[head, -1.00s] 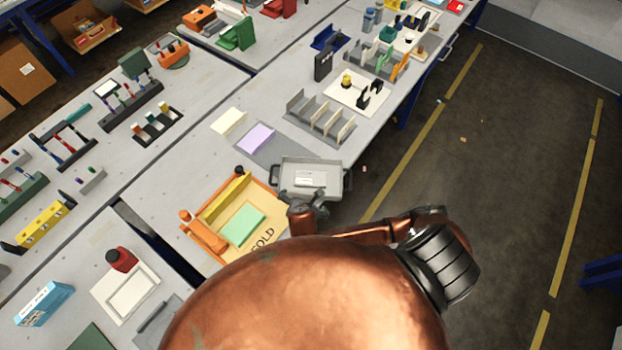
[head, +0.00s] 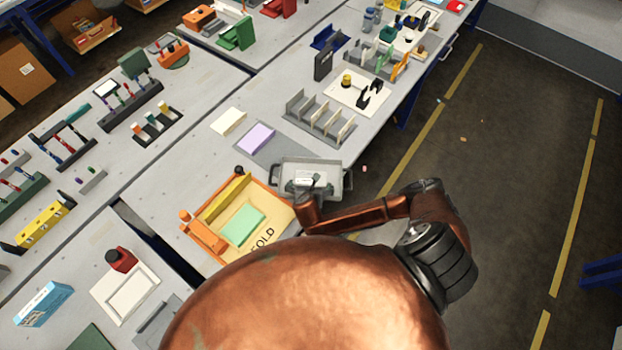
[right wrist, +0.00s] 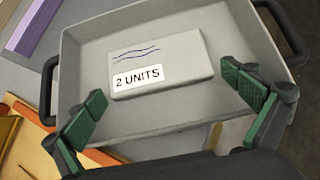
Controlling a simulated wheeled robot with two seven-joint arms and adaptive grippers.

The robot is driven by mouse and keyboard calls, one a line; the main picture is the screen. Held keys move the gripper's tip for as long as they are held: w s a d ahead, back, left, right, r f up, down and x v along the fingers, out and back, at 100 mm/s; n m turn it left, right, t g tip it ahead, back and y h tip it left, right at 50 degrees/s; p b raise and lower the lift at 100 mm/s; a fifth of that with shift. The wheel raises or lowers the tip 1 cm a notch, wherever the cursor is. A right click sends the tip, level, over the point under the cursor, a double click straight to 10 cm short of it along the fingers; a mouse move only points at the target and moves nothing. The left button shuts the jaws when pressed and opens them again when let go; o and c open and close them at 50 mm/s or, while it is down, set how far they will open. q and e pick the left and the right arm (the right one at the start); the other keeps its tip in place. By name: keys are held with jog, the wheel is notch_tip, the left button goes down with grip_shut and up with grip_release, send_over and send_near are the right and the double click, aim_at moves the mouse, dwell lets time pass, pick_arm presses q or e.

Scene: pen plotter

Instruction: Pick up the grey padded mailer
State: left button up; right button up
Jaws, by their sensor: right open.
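The grey padded mailer (right wrist: 160,62) lies flat in a light grey tray (right wrist: 85,60) with dark handles. It bears a white label reading "2 UNITS" and blue wavy lines. In the head view the mailer (head: 306,178) is small and partly covered by my gripper in the tray (head: 335,169). My right gripper (head: 312,188) is over the tray's near side. In the right wrist view its green-padded fingers (right wrist: 172,108) are spread wide, one on each side below the mailer, with nothing between them. My left gripper is not in view.
An orange folding board (head: 273,212) with a mint green sheet (head: 243,225) lies left of the tray. The tray sits near the table's right edge, beside open floor.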

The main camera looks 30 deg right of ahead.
jog(key=c, duration=0.8)
jog(key=shift+r, duration=0.1)
